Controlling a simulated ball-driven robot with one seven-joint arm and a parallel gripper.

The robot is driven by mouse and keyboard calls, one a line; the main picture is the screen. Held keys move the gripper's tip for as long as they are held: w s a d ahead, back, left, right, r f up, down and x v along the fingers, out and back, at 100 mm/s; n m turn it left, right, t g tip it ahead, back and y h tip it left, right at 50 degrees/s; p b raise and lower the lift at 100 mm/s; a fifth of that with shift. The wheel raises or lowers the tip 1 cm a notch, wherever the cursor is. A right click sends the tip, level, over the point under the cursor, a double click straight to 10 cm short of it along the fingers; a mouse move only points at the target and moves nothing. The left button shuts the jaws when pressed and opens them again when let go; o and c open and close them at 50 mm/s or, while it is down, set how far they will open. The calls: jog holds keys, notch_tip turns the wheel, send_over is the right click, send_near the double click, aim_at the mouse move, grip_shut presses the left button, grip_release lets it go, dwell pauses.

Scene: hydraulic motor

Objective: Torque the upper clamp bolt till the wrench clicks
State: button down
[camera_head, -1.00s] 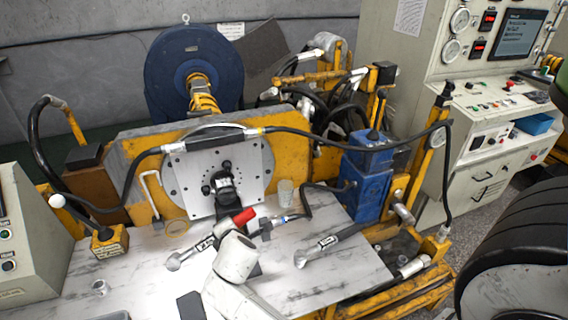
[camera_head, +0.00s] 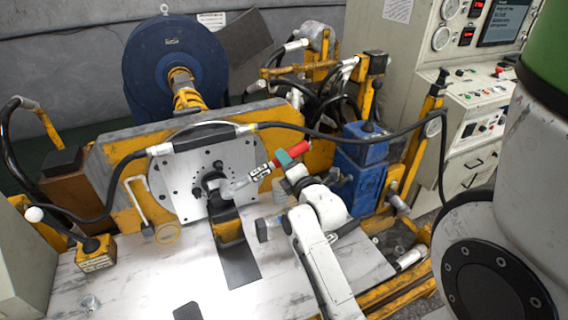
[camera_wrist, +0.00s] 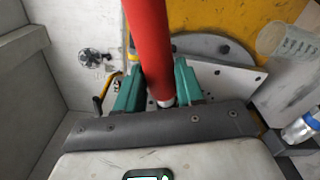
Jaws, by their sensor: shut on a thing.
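My gripper (camera_head: 284,158), with teal fingers, is shut on the red handle of the torque wrench (camera_head: 293,153). In the wrist view the red handle (camera_wrist: 147,40) runs up between the two teal fingers (camera_wrist: 158,88). In the head view the wrench slants down left. Its grey head (camera_head: 231,189) is at the black clamp (camera_head: 228,230) in front of the silver mounting plate (camera_head: 168,186). The wrench head covers the upper clamp bolt, so I cannot tell whether it is seated on it.
A black hose (camera_head: 330,134) arches over the plate and down the right side. A blue block (camera_head: 362,180) stands to the right of my arm. A yellow-based lever (camera_head: 96,254) stands at the left. The table's front left (camera_head: 140,285) is mostly clear.

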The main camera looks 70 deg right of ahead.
jog(key=shift+p+x, duration=0.3)
jog(key=shift+x, duration=2.45)
jog(key=shift+r, duration=0.1)
jog(key=shift+s+d+r+b, duration=0.1)
jog(key=shift+d+r+b, duration=0.1)
jog(key=shift+b, duration=0.7)
jog(key=shift+d+f, duration=0.1)
jog(key=shift+w+d+r+b, duration=0.25)
jog(key=shift+w+d+b, duration=0.35)
jog(key=shift+w+d, duration=0.25)
jog(key=shift+a, duration=0.1)
jog(key=shift+f, duration=0.1)
jog(key=shift+s+d+f+m+t+b, duration=0.15)
jog(key=shift+f+m+b, duration=0.2)
jog(key=shift+f+b, duration=0.35)
jog(key=shift+w+d+f+m+t+b, duration=0.15)
jog(key=shift+f+m+b, duration=0.2)
jog(key=shift+f+b, duration=0.35)
